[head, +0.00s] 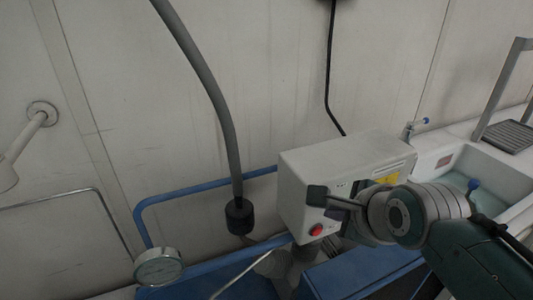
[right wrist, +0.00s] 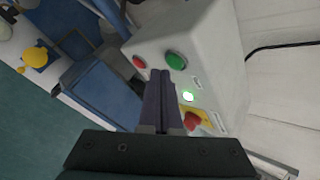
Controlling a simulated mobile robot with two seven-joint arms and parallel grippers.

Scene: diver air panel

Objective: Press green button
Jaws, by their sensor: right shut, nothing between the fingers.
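The white control box (head: 340,160) stands right of centre in the head view. In the right wrist view, its face carries the round green button (right wrist: 176,60), with a red button (right wrist: 138,61) beside it. My right gripper (head: 318,196) is shut and empty in front of this face. In the right wrist view, its fingertips (right wrist: 160,73) appear between the two buttons, nearer the green one; I cannot tell whether they touch. The red button (head: 316,230) shows below the fingers in the head view, where the green button is hidden behind the gripper. My left gripper is not in view.
A blue rail (head: 200,194), a grey hose (head: 222,120) and a gauge (head: 158,266) lie left of the box. A sink (head: 480,175) is at right.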

